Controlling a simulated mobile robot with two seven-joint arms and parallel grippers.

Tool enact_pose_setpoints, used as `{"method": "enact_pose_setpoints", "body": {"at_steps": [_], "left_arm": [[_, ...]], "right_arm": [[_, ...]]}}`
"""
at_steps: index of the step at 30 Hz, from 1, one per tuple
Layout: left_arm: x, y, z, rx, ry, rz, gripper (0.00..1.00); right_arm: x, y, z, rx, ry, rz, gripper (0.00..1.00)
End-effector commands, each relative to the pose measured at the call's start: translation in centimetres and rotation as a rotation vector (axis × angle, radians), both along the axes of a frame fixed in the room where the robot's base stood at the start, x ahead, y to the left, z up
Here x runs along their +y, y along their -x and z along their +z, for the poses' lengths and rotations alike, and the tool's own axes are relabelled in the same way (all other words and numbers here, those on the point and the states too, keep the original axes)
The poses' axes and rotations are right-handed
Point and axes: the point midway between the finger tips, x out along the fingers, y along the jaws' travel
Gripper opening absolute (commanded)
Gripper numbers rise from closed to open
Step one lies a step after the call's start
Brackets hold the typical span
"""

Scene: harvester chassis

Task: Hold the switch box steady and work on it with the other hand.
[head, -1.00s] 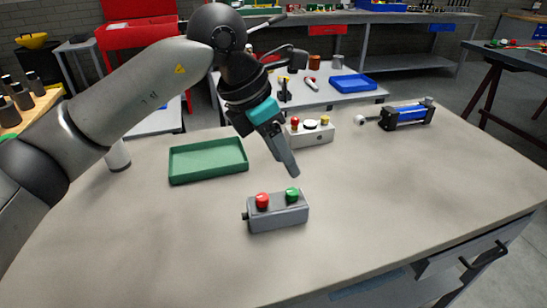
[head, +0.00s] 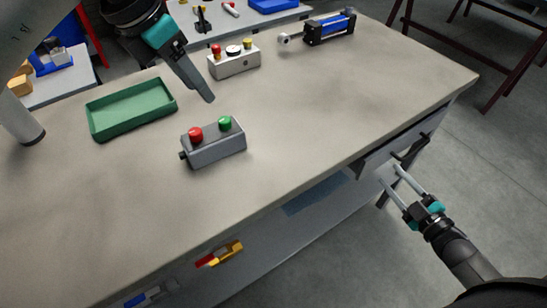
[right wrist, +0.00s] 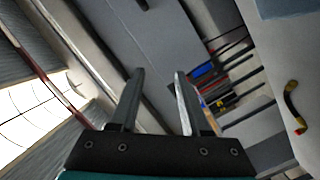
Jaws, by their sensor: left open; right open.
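The switch box (head: 217,152) is a grey box with a red button and a green button on top. It stands on the workbench in the head view, with nothing touching it. My left gripper (head: 208,97) is open and points down, above and just behind the box in the picture, apart from it. My right gripper (head: 393,179) is open and empty, beyond the bench's front edge near a drawer handle. Its two spread fingers also show in the right wrist view (right wrist: 159,75), with nothing between them.
A green tray (head: 131,124) lies left of the switch box. A pale box with several buttons (head: 235,66) stands behind it, and a blue-and-black cylinder unit (head: 330,27) is at the back right. The bench top (head: 330,110) right of the switch box is clear.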

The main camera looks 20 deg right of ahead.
Motion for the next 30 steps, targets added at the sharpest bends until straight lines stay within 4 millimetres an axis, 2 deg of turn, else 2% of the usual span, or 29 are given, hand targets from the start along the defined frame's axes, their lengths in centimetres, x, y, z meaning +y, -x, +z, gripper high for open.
{"method": "enact_pose_setpoints", "body": {"at_steps": [1,4,6,9,10,12,18,24,30], "left_arm": [[0.0,0.0,0.0,0.0,0.0,0.0,0.5],[0.0,0.0,0.0,0.0,0.0,0.0,0.5],[0.0,0.0,0.0,0.0,0.0,0.0,0.5],[0.0,0.0,0.0,0.0,0.0,0.0,0.5],[0.0,0.0,0.0,0.0,0.0,0.0,0.5],[0.0,0.0,0.0,0.0,0.0,0.0,0.5],[0.0,0.0,0.0,0.0,0.0,0.0,0.5],[0.0,0.0,0.0,0.0,0.0,0.0,0.5],[0.0,0.0,0.0,0.0,0.0,0.0,0.5]], "right_arm": [[0.5,-0.5,3.1,-0.077,0.051,0.063,0.47],[2.5,-0.8,8.8,-0.228,0.16,0.193,0.47],[4.7,-0.7,12.3,-0.334,0.255,0.297,0.47],[8.9,0.1,15.8,-0.475,0.424,0.443,0.47],[10.3,0.3,16.4,-0.515,0.487,0.483,0.47],[13.4,0.8,16.9,-0.59,0.637,0.554,0.47],[19.9,1.0,16.0,-0.742,1.031,0.639,0.47],[25.0,0.3,15.2,-0.887,1.428,0.632,0.47],[28.7,-0.8,15.5,-1.016,1.78,0.564,0.47]]}}
